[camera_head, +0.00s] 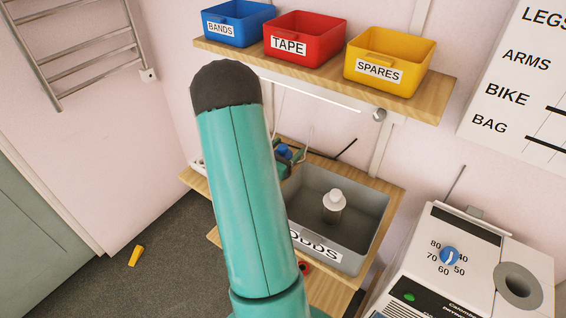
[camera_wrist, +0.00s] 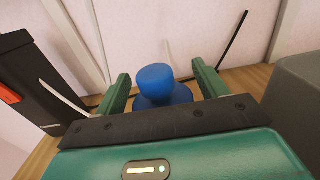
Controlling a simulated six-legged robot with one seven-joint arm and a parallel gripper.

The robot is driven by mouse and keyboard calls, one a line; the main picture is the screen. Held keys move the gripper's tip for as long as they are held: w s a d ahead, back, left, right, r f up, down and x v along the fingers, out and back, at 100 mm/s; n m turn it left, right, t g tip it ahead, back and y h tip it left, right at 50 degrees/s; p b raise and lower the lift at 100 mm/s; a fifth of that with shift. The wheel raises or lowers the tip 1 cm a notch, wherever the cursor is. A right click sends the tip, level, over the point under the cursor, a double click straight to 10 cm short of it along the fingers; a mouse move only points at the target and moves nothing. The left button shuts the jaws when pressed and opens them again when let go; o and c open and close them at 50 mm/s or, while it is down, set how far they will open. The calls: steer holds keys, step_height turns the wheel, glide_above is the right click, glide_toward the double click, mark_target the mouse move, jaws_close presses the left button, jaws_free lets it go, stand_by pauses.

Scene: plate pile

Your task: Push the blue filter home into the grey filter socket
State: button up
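The blue filter (camera_wrist: 156,76) stands upright on the wooden shelf in the wrist view, with a round knob above a wider base. My gripper (camera_wrist: 160,72) is around it, one green finger on each side, with gaps showing beside the knob. The lower part of the filter is hidden behind my gripper's dark front edge. In the head view the filter (camera_head: 284,152) is a small blue patch between my fingers, left of the grey bin, partly hidden by my arm. A grey round socket (camera_head: 508,272) with a dark hole sits on the white machine at the lower right.
A grey bin (camera_head: 377,232) holding a pale-topped bottle (camera_head: 334,205) stands right of my gripper. Blue, red and yellow bins line the upper shelf (camera_head: 430,108). The white machine (camera_head: 425,245) has a blue dial. A dark box (camera_wrist: 28,85) stands left in the wrist view.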

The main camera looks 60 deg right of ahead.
steer(key=c, duration=0.9)
steer(key=shift+o, duration=0.2)
steer(key=shift+r, duration=0.1)
